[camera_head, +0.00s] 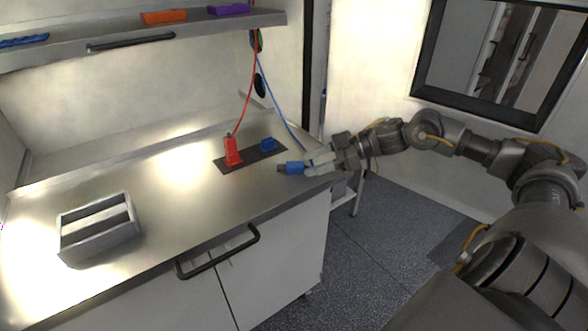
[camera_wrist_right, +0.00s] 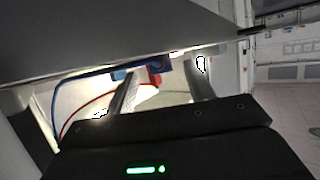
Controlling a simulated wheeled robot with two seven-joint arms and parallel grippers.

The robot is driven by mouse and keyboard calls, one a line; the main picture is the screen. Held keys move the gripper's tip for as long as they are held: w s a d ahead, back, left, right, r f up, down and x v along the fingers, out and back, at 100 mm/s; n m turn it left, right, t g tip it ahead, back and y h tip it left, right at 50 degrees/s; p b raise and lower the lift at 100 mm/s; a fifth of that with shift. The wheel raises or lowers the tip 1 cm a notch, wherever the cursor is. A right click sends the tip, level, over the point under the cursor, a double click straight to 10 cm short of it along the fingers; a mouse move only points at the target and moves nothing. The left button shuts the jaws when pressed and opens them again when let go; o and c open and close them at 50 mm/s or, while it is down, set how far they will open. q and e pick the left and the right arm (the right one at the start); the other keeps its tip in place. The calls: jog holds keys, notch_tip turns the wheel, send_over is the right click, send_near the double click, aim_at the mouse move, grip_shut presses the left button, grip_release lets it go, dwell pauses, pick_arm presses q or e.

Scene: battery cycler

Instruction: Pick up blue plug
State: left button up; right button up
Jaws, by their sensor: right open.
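The blue plug (camera_head: 293,168), with a dark tip pointing left, is at the right end of the counter in the head view. My right gripper (camera_head: 307,164) is open, just right of the plug, with its fingers pointing left toward it. The plug is at or just beyond the fingertips; I cannot tell whether they touch. In the right wrist view, the two fingers (camera_wrist_right: 160,88) stand apart, and blue parts (camera_wrist_right: 150,64) show beyond them. A blue cable runs down behind the right gripper, its end hidden. My left gripper is not in view.
A red plug (camera_head: 232,151) stands on a dark plate (camera_head: 244,154), beside a blue block (camera_head: 267,144). A grey metal holder (camera_head: 98,228) sits at the counter's left. A shelf (camera_head: 190,27) hangs above. The counter's middle is clear.

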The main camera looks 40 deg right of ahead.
jog(key=shift+x, duration=1.05)
jog(key=shift+c, duration=0.2)
jog(key=shift+d, duration=0.1)
jog(key=c, duration=1.1)
jog(key=shift+o, duration=0.2)
